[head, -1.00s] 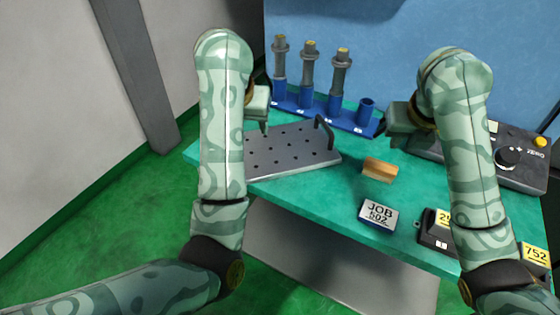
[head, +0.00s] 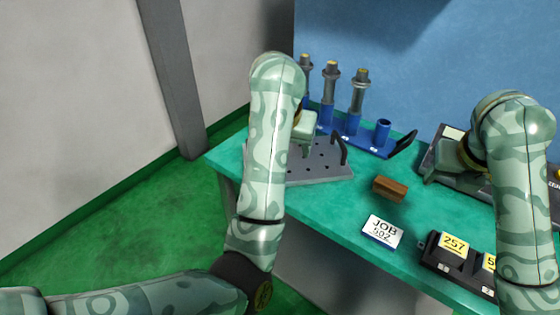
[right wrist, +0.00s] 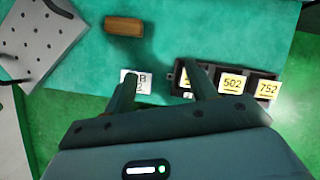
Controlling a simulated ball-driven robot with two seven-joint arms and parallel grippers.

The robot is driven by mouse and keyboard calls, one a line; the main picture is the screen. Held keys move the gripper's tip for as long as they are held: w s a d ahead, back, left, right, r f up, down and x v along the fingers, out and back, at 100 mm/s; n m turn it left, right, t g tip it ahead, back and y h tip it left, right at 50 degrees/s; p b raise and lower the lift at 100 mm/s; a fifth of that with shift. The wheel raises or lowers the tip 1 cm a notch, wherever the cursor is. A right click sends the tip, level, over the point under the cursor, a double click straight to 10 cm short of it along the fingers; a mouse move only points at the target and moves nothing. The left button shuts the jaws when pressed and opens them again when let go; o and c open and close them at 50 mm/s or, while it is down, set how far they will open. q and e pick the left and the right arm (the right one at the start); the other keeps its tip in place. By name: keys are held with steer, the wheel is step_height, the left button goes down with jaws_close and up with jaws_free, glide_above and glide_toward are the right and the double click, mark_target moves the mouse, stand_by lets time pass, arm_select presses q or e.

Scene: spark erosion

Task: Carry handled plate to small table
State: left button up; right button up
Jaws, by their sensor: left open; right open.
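The handled plate is a grey plate with rows of holes (head: 325,171), lying on the green-topped bench (head: 350,205). A black handle (head: 342,150) stands at its right end; its left part is hidden behind my left arm. The right wrist view also shows the plate (right wrist: 40,38) at top left. My left gripper (head: 307,150) is open and empty over the plate, left of that handle; contact cannot be told. My right gripper (head: 430,178) is open near the grey control box; its fingers (right wrist: 163,90) point towards the bench. I cannot identify a separate small table.
Behind the plate is a blue rack (head: 350,140) with grey tool holders. A brown block (head: 390,189), a JOB card (head: 382,231) and numbered black holders (head: 447,255) lie to the right. A grey control box (head: 443,150) stands at the back right. Green floor is clear at left.

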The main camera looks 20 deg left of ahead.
steer(key=a+v, duration=0.1)
steer(key=v, duration=1)
steer(key=shift+r, duration=0.4)
steer(key=shift+w, duration=0.1)
